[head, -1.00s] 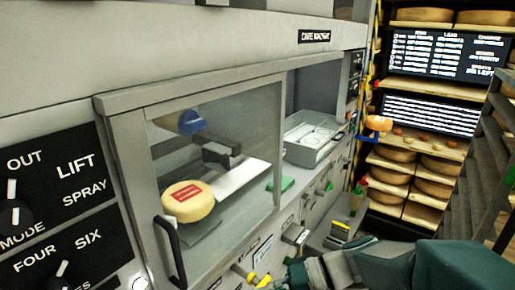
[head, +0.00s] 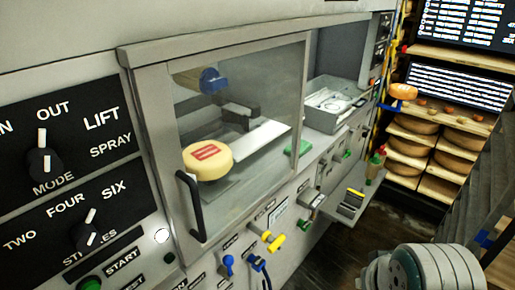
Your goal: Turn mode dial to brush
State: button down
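The mode dial (head: 44,162) is a dark round knob on the black upper panel (head: 95,105) at the left of the head view. Its white pointer stands nearly upright, towards the word OUT. LIFT and SPRAY are printed to its right, and a word cut off by the left edge ends in N. No BRUSH label can be read. My gripper is not in view. Only a grey and dark-green part of my arm shows at the bottom right, well apart from the dial.
A strokes dial (head: 86,236) sits below, with a green start button (head: 90,284). A glazed door with a black handle (head: 191,205) covers a cheese wheel (head: 207,161). Coloured valves (head: 268,240) line the lower front. Cheese shelves (head: 430,130) stand at the right.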

aim_at(42, 163)
jog(key=u, duration=2.05)
